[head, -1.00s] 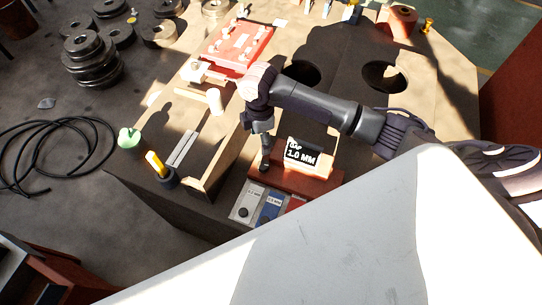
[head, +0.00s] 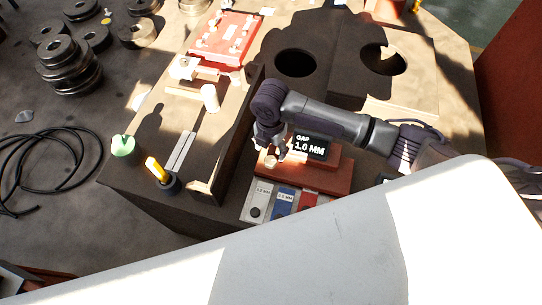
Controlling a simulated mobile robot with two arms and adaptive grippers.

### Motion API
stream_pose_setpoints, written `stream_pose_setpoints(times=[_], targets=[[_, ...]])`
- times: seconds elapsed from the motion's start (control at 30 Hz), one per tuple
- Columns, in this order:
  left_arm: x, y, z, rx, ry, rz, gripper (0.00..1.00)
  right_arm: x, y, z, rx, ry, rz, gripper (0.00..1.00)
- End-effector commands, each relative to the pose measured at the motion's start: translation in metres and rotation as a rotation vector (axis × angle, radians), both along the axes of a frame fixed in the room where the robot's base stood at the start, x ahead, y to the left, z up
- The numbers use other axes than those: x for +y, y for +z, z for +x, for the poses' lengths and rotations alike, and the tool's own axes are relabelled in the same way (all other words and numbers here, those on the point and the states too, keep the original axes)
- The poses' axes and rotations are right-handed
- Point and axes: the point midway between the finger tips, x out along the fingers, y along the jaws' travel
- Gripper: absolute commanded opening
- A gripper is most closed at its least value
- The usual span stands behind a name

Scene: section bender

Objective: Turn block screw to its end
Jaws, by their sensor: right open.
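A red block (head: 318,178) sits on the machine's near right part, with a dark display (head: 311,147) reading "GAP 1.0 MM" above it. A small pale round knob (head: 270,161), possibly the block screw, shows at the block's left end. My right gripper (head: 273,152) points down at this knob from above. Its fingers are open, and I cannot tell whether they touch the knob. The fingers partly cover the block's left end. My left gripper is not in view.
Coloured labelled plates (head: 285,203) lie in front of the block. An upright tan plate (head: 224,150) stands left of my right gripper. A green knob (head: 122,146) and a yellow handle (head: 156,168) stand further left. A red plate (head: 226,38) lies behind.

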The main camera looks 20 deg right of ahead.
Motion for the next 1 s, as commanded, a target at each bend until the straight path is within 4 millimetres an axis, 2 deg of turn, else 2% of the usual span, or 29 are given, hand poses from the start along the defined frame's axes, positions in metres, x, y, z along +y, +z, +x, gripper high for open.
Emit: stream_pose_setpoints(times=[0.1,0.3,0.5,0.73,1.0], targets=[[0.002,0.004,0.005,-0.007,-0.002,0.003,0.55,0.000,-0.024,-0.001,0.004,-0.002,-0.001,0.66],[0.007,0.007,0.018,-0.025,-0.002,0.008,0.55,0.000,-0.052,-0.001,0.002,-0.002,-0.002,0.66],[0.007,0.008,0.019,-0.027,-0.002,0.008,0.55,0.000,-0.061,0.000,0.000,-0.001,-0.001,0.66],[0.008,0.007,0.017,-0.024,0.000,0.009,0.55,-0.001,-0.062,0.000,0.000,-0.001,-0.001,0.66],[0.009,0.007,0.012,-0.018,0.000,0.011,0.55,-0.001,-0.062,0.000,0.000,-0.001,-0.001,0.21]])
